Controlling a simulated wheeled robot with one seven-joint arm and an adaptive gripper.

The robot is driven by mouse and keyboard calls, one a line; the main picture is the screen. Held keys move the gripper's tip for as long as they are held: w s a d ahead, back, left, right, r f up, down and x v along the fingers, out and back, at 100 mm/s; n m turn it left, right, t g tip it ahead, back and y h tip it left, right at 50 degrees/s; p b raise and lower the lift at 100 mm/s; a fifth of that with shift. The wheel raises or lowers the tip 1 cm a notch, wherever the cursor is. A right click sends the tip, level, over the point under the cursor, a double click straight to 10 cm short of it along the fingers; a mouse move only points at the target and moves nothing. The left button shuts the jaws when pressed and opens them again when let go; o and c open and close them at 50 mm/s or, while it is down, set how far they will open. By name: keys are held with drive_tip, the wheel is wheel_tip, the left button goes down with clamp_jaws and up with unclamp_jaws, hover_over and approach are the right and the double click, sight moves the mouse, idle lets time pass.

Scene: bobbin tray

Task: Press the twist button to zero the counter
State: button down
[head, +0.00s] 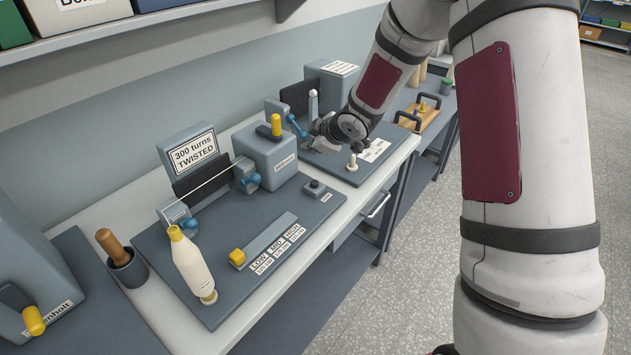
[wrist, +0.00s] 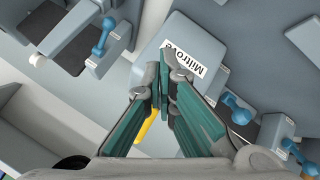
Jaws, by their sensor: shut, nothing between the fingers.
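The twist station has a sign (head: 193,152) reading "300 turns TWISTED" above a pale strand stretched between two clamps. In the wrist view the shut fingertips (wrist: 172,72) are over the grey "Miltrove" box (wrist: 185,30). The button is not clearly visible in the wrist view.
The Miltrove box has a yellow lever (head: 276,125). A yellow-ended slider (head: 237,257) lies beside LOW, MID and HIGH labels. Another station with a white post (head: 352,163) is at right.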

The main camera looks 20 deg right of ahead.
drive_tip(key=shift+f, duration=0.15)
drive_tip(key=b, duration=0.4)
hover_over(312, 184)
drive_tip(key=f, duration=0.7)
drive_tip(key=shift+w+d, duration=0.1)
drive_tip(key=shift+w, duration=0.1)
drive_tip(key=shift+s+f+b, duration=0.1)
drive_tip(key=shift+f+b, duration=0.35)
drive_tip(key=shift+f, duration=0.35)
drive_tip(key=shift+f, duration=0.4)
drive_tip(key=shift+f+b, duration=0.5)
idle(0.8)
drive_tip(key=shift+r, duration=0.15)
drive_tip(key=shift+r+p, duration=0.6)
drive_tip(key=shift+r, duration=0.2)
